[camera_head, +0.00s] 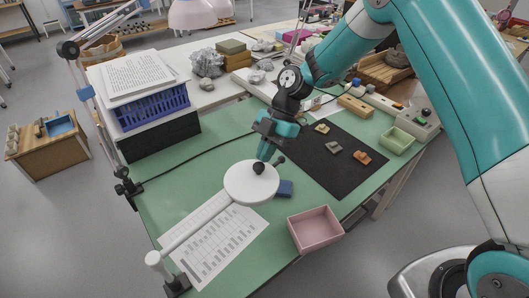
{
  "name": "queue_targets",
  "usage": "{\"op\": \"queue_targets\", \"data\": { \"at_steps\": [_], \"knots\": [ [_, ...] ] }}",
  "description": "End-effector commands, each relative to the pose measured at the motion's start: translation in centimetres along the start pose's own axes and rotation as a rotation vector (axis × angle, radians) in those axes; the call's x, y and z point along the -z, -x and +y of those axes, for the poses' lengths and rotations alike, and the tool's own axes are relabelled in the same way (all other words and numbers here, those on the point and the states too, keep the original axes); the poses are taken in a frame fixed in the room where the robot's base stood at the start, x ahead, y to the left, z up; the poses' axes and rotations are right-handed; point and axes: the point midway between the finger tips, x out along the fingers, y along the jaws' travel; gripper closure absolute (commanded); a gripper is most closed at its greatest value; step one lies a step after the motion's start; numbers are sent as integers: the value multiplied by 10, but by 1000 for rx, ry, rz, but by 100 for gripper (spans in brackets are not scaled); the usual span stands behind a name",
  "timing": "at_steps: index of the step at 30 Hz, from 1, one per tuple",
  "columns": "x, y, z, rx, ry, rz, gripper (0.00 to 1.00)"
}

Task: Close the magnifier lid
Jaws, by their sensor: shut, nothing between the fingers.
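The magnifier is a white arm that runs from a clamp at the table's front left to a round white head. Its round white lid (247,184) lies flat over the head, with a dark knob (259,168) on top. My gripper (265,155) is shut and empty, pointing down just above and behind the knob. I cannot tell whether its fingertips touch the knob or the lid. Whatever lies under the lid is hidden.
A printed chart (222,247) lies under the magnifier arm. A pink tray (316,229) and a blue block (285,188) are to the right. A black mat (318,176) holds several sherds. A blue basket (152,108) stands at the back left, and a green tray (397,141) at the right.

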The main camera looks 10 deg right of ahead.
Motion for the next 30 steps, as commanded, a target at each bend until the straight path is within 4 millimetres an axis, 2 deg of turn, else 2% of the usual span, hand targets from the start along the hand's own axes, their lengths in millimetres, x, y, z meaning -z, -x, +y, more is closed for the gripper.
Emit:
{"op": "queue_targets", "data": {
  "at_steps": [7,11,15,16,18,24,30],
  "knots": [
    [2,2,0,0,0,-1,100],
    [11,15,0,0,3,-1,100],
    [30,41,2,1,6,-2,100],
    [21,42,2,-2,4,-2,100],
    [14,58,2,-3,5,-3,100],
    [5,101,2,-1,5,-2,100],
    [1,126,2,1,3,-1,100]
  ]
}}
